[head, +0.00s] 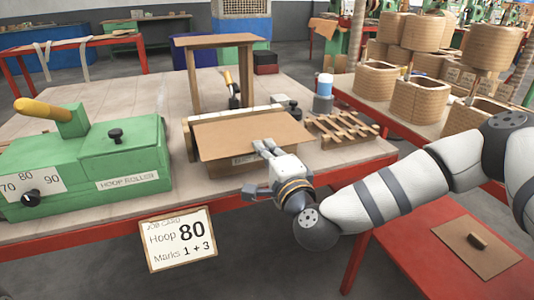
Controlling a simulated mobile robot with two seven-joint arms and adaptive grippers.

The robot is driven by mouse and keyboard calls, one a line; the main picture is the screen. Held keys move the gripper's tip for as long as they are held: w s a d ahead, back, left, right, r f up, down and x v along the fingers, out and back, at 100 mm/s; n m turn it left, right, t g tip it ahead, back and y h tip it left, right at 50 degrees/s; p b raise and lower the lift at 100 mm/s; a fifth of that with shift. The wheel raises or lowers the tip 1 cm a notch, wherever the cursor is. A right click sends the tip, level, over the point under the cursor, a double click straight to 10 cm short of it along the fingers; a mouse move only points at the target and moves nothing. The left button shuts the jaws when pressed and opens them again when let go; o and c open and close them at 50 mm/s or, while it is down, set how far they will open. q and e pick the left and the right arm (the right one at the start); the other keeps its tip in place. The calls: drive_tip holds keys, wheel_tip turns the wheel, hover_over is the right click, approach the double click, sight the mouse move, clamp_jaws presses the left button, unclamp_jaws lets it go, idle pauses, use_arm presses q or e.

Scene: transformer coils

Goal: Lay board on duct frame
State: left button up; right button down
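A flat brown board (232,131) lies over a low wooden frame (191,140) on the workbench, which I take for the duct frame. The board covers most of it, and its near edge hangs over the near side. My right gripper (264,147) is at the board's near right edge, with its fingertips close together over the board surface. The view does not show whether they pinch the board or only rest at it. My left gripper is out of view.
A green hoop roller (125,157) stands at left, a wooden stand (214,41) behind the board. A slatted rack (343,131) and a blue-topped cup (324,88) are at right. Wound coils (421,99) fill the right bench. A handled panel (470,256) lies on a red stand.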

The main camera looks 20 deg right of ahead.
drive_tip(key=c, duration=1.7)
unclamp_jaws()
drive_tip(key=shift+s, duration=0.2)
drive_tip(key=s, duration=1.1)
drive_tip(key=shift+s+d+f, duration=0.1)
drive_tip(key=shift+s+d, duration=0.05)
drive_tip(key=shift+s, duration=0.25)
